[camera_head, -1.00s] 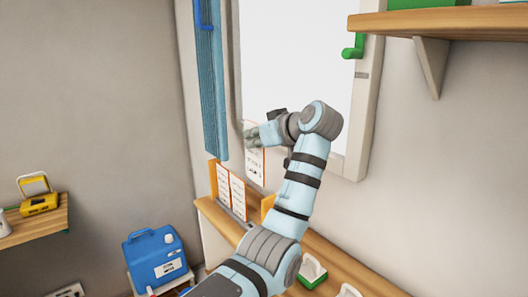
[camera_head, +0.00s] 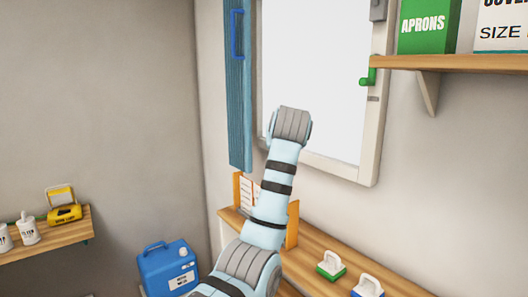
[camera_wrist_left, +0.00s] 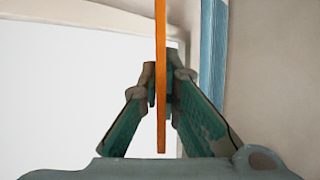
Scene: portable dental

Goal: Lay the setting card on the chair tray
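The setting card (camera_wrist_left: 161,40) shows edge-on in the left wrist view as a thin orange strip, upright between my left fingers. My left gripper (camera_wrist_left: 162,88) is shut on it. In the head view my left arm rises from the bottom centre toward the white panel, and its wrist hides the gripper and the held card. Other cards (camera_head: 246,191) with white faces and orange edges stand in the wooden rack (camera_head: 237,190) on the counter, partly behind my arm. The chair tray is not in view. My right gripper is not in view.
The wooden counter (camera_head: 338,250) holds a green-based item (camera_head: 331,265) and a blue-based item (camera_head: 368,286). A white panel (camera_head: 325,70) and blue curtain (camera_head: 239,90) are behind my arm. A shelf (camera_head: 450,64) juts out upper right. A blue jug (camera_head: 168,268) stands lower left.

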